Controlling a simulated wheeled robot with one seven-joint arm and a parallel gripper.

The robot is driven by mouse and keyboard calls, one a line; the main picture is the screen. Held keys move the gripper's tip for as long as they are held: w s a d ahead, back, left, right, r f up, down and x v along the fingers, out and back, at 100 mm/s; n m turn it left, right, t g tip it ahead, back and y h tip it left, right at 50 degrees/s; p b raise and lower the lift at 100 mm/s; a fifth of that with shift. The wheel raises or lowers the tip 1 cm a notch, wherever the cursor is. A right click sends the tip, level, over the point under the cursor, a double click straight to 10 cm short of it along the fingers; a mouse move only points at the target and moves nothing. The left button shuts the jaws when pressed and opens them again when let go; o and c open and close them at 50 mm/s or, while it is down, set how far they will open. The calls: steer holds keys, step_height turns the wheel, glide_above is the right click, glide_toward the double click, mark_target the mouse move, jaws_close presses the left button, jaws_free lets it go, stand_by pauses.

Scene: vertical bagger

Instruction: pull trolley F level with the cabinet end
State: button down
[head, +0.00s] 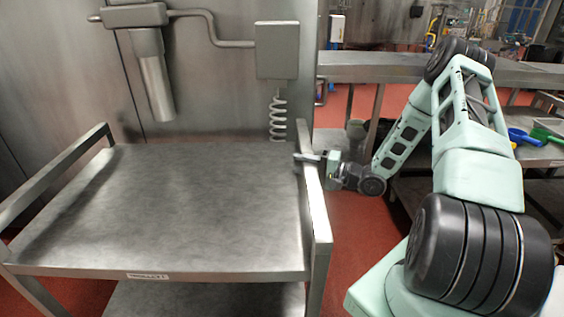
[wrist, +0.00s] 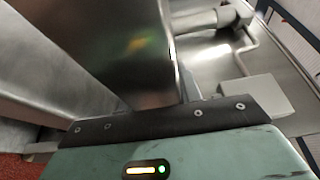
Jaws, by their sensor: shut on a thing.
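The trolley (head: 170,200) is a steel cart with a flat top, a lower shelf and raised side rails; a small label on its front edge is too small to read. My gripper (head: 308,158) is shut on the trolley's right side rail (head: 318,212), near its far end. In the wrist view the rail (wrist: 125,45) runs down between my gripper's jaws (wrist: 165,118), and the fingertips are mostly hidden. The steel cabinet (head: 215,75) stands behind the trolley's far edge, its right end close to the right rail.
A grey box (head: 277,50) with a coiled cable (head: 278,115) and a pipe with a hanging cylinder (head: 152,75) are on the cabinet face. A steel bench (head: 380,68) stands behind my arm. Shelves with blue and green scoops (head: 525,138) are at right. Red floor (head: 350,235) shows right of the trolley.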

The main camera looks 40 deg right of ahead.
mark_target(314, 165)
steer(key=shift+s+d, duration=1)
steer(key=shift+d, duration=0.3)
steer(key=c, duration=1)
jaws_free()
steer(key=shift+o, duration=0.2)
steer(key=b+v, duration=0.1)
steer(key=v, duration=1.6)
steer(key=shift+d, duration=0.25)
steer(key=shift+s+f, duration=0.1)
